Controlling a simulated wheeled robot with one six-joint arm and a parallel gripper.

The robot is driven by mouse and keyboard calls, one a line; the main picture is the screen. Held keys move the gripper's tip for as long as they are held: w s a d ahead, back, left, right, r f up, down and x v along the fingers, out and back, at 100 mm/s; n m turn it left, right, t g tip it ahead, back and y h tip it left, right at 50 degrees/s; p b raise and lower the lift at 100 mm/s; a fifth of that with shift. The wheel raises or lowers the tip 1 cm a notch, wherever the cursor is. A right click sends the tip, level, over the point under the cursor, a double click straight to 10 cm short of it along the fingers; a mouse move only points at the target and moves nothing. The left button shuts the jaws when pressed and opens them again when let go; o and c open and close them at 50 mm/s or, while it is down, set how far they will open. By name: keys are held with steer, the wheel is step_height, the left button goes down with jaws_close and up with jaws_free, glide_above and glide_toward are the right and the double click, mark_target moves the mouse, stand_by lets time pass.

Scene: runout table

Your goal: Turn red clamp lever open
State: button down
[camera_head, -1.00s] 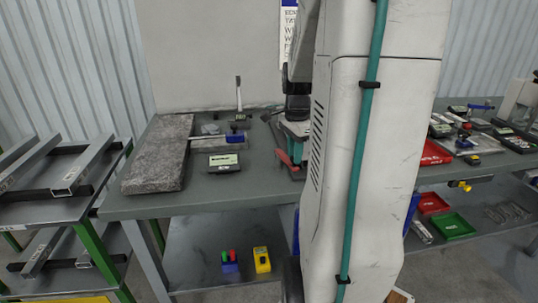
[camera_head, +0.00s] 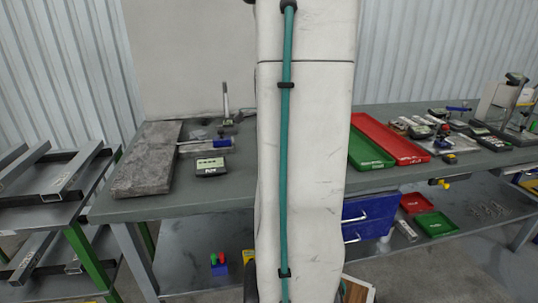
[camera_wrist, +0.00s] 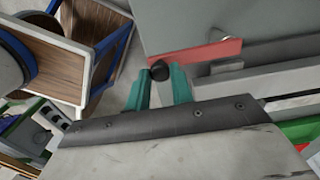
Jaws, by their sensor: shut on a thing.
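The red clamp lever (camera_wrist: 200,55) shows in the wrist view as a flat red bar with a round black knob (camera_wrist: 160,70) at its left end. My gripper (camera_wrist: 158,78) has teal fingers on either side of the knob. It is shut on the knob end of the lever, and the fingers partly hide the grip. A grey metal bar (camera_wrist: 250,82) lies beside the lever on the right. In the head view my own arm covers the clamp and gripper, so neither shows there.
On the table (camera_head: 230,190) are a stone slab (camera_head: 145,175), a display box (camera_head: 212,166) and an upright stand (camera_head: 226,105) at left. A green tray (camera_head: 369,152) and a red tray (camera_head: 395,142) lie right of my arm. Blue drawers (camera_head: 368,213) hang below.

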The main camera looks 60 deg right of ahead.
steer(key=c, duration=1.2)
jaws_free()
steer(key=shift+r, duration=0.1)
step_height(320, 180, up, 8)
steer(key=shift+f, duration=0.15)
steer(key=shift+a+f+n, duration=0.15)
steer(key=shift+n, duration=0.85)
steer(key=s+a+n, duration=0.2)
steer(key=a+n, duration=1.1)
steer(key=a, duration=0.5)
steer(key=s+a+n+t, duration=0.1)
steer(key=s+a+n, duration=0.1)
steer(key=a+n, duration=1.1)
steer(key=a, duration=0.6)
steer(key=shift+s, duration=0.15)
